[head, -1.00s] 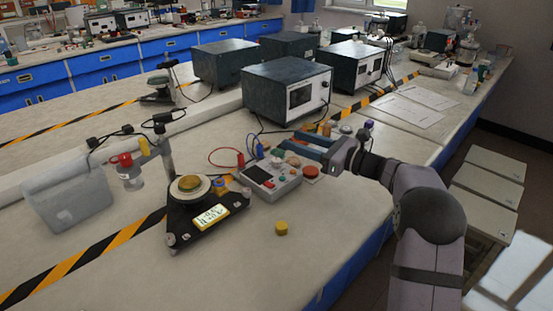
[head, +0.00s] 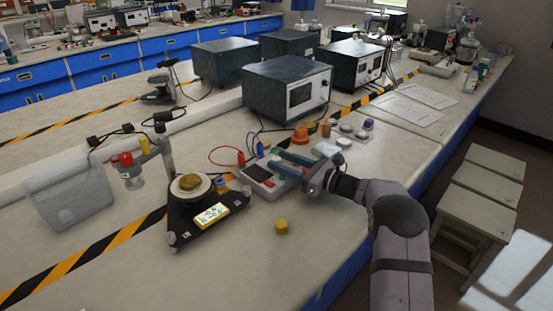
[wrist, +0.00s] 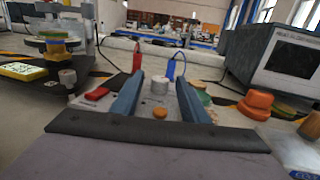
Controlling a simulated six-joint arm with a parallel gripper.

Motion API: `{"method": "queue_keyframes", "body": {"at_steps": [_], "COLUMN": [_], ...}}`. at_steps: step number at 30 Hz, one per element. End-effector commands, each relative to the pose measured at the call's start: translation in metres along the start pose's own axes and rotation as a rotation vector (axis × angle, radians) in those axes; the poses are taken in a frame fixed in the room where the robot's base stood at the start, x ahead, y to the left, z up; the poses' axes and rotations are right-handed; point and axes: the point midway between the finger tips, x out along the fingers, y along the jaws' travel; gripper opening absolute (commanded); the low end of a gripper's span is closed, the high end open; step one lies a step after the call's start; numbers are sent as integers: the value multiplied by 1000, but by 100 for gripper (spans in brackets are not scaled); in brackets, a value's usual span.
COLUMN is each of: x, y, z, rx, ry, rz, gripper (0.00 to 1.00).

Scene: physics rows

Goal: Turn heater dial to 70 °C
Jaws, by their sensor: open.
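A grey control box (head: 262,190) lies on the bench, with a dark panel, coloured buttons and red and blue plugs at its back. In the wrist view, a pale round knob (wrist: 159,86) on the box shows between my blue fingers, with an orange button (wrist: 159,113) nearer. I cannot tell which control is the heater dial; no temperature marks are readable. My gripper (head: 282,163) is open over the box, with a finger on each side of the knob in the wrist view. I cannot tell whether they touch it. My gripper partly hides the box's right side.
A black device (head: 190,222) with a lit display and round plate stands left of the box. A yellow cylinder (head: 281,227) lies in front. An orange knob-shaped piece (head: 300,134) and small round pieces lie behind my gripper. A dark instrument (head: 285,88) stands farther back.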

Motion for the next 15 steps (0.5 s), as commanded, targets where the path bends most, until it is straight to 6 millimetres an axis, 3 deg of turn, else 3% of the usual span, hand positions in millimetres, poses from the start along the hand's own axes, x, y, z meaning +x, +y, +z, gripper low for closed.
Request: {"method": "queue_keyframes", "body": {"at_steps": [6,15], "x": [20,24], "y": [0,0], "z": [0,0], "rx": [1,1], "ry": [-1,-1], "rz": [0,0], "gripper": [41,41]}}
